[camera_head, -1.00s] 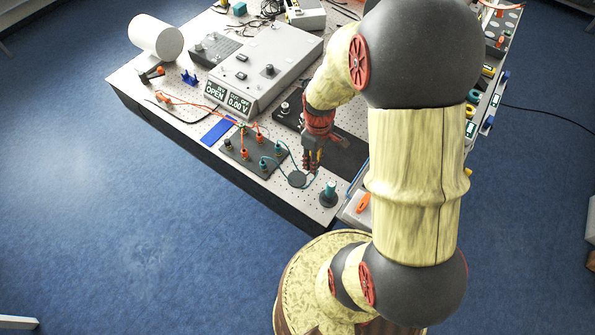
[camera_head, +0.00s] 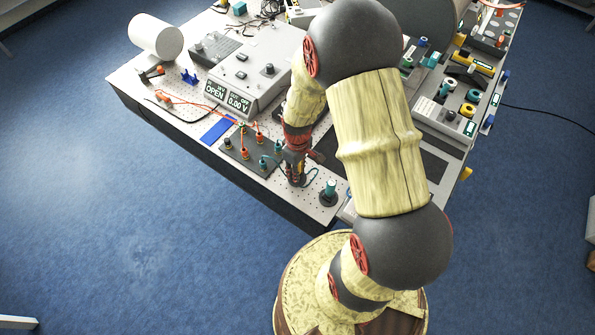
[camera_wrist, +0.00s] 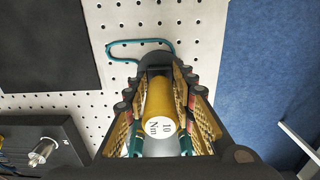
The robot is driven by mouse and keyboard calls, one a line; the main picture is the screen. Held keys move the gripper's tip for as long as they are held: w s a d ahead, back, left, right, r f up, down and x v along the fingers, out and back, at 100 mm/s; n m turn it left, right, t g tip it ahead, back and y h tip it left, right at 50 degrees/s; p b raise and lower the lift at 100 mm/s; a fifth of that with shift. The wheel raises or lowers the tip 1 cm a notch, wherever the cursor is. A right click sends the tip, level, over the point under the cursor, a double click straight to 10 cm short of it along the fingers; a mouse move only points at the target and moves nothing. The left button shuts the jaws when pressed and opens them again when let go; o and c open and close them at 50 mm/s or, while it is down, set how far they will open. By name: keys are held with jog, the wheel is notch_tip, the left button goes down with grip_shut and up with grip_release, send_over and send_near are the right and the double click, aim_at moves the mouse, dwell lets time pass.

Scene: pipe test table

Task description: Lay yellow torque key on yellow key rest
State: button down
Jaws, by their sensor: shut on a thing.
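My gripper (camera_head: 296,172) is low over the front corner of the perforated table, among teal cable. In the wrist view its two fingers (camera_wrist: 160,105) stand on either side of a yellow cylinder, the yellow torque key (camera_wrist: 158,98), and are shut on it. The key's white end, marked "10 Nm", faces the camera. A dark round part lies beyond the key, and how far it is from it I cannot tell. A yellow bar (camera_head: 478,64) with a black piece by it is on the right-hand rack; I cannot tell whether this is the yellow key rest.
A dark terminal block (camera_head: 247,152) with orange and teal plugs is left of my gripper. A teal knob (camera_head: 329,190) stands close on the right. A teal cable loop (camera_wrist: 140,43) lies on the perforated board. A grey meter (camera_head: 250,75) is behind.

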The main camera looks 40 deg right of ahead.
jog(key=shift+f, duration=0.15)
jog(key=c, duration=1.5)
grip_release()
notch_tip(320, 180, up, 12)
jog(key=shift+r+p, duration=0.15)
jog(key=shift+p, duration=0.2)
jog(key=s+a+r+m+t, duration=0.1)
jog(key=a+r, duration=0.2)
jog(key=r, duration=0.4)
jog(key=s+a+r+t, duration=0.1)
jog(key=a+r, duration=0.2)
jog(key=r, duration=0.4)
jog(key=s+a+r+m+t, duration=0.1)
jog(key=s+a+r, duration=0.1)
jog(key=s+r, duration=0.1)
jog(key=s+a+r+m+t, duration=0.1)
jog(key=s+a+r, duration=0.1)
jog(key=s+r, duration=0.1)
jog(key=s+a+r+m+t, duration=0.1)
jog(key=s+a+r, duration=0.1)
jog(key=s+r, duration=0.2)
jog(key=shift+s+r+t, duration=0.1)
jog(key=shift+r+t, duration=0.2)
jog(key=shift+r, duration=0.45)
